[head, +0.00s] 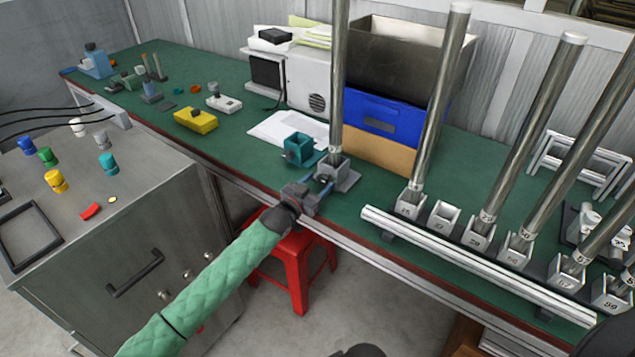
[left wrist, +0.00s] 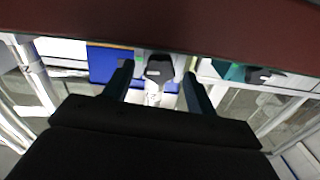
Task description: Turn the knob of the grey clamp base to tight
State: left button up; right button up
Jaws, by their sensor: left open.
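The grey clamp base (head: 335,167) stands near the front edge of the green workbench with an upright metal pole (head: 338,80) in it. My left gripper (head: 322,186) reaches it from the front, its fingers level with the base's near side. In the left wrist view, the dark knob (left wrist: 159,68) sits between the two open fingers (left wrist: 160,88), with a gap visible on each side. A small green mark shows beside the knob; its setting cannot be read. In the head view the gripper hides the knob. My right gripper is out of view.
A teal clamp base (head: 298,149) stands just left of the grey one. Numbered sockets (head: 410,203) with tall poles stand to the right, behind a long metal rail (head: 470,262). A blue box (head: 380,113) is behind. A red stool (head: 290,265) stands below.

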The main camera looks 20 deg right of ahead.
pick_arm(q)
jog(key=shift+w+d, duration=0.2)
jog(key=shift+d, duration=0.05)
jog(key=c, duration=1)
jog(key=shift+m, duration=0.7)
jog(key=o, duration=1)
